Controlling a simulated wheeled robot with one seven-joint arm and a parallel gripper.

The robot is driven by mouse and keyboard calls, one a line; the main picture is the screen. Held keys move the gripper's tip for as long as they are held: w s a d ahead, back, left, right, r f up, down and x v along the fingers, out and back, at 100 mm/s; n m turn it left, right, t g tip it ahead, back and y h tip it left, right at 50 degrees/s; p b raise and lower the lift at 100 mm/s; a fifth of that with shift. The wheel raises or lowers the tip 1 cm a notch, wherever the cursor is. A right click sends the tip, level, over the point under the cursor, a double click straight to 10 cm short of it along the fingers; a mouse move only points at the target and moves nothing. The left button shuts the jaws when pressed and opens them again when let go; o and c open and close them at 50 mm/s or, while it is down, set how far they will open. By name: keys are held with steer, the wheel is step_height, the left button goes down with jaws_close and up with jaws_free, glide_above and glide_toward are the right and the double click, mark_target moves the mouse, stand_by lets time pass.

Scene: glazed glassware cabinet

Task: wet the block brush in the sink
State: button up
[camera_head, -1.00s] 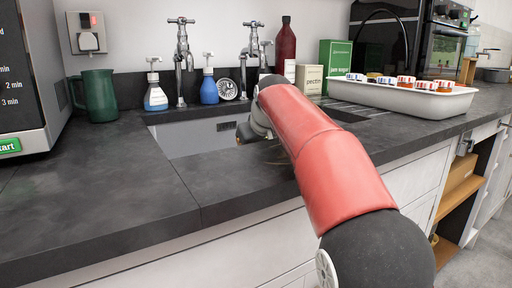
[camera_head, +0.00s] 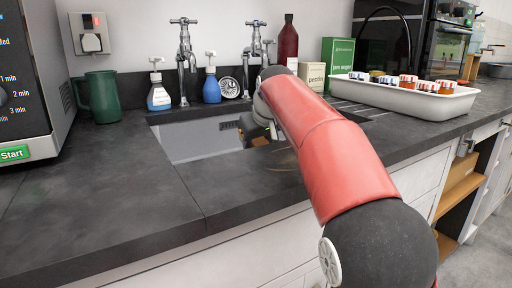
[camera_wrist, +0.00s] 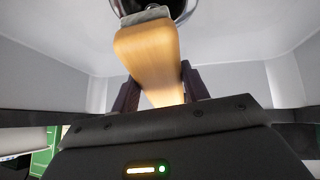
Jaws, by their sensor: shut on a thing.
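The block brush (camera_wrist: 148,50) has a pale wooden block, and in the wrist view it lies between the two dark fingers of my gripper (camera_wrist: 160,92). My gripper is shut on it. Its far end, with a greyish edge, is over a dark round opening at the top of that view. The pale sink (camera_head: 190,146) is set into the dark worktop, and its walls surround the brush in the wrist view. In the head view my gripper (camera_head: 250,130) is at the sink's right part, mostly hidden by my red arm. I cannot tell whether the brush is wet.
Two taps (camera_head: 183,62) stand behind the sink, with soap bottles (camera_head: 159,92) beside them. A green mug (camera_head: 100,98) and a microwave (camera_head: 30,90) are on the left. A white tray of jars (camera_head: 405,92) stands on the right. The front left worktop is clear.

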steer(key=shift+r+p, duration=2.45)
steer(key=shift+r, duration=0.35)
step_height(320, 180, up, 7)
steer(key=shift+r, duration=0.15)
stand_by(0.5)
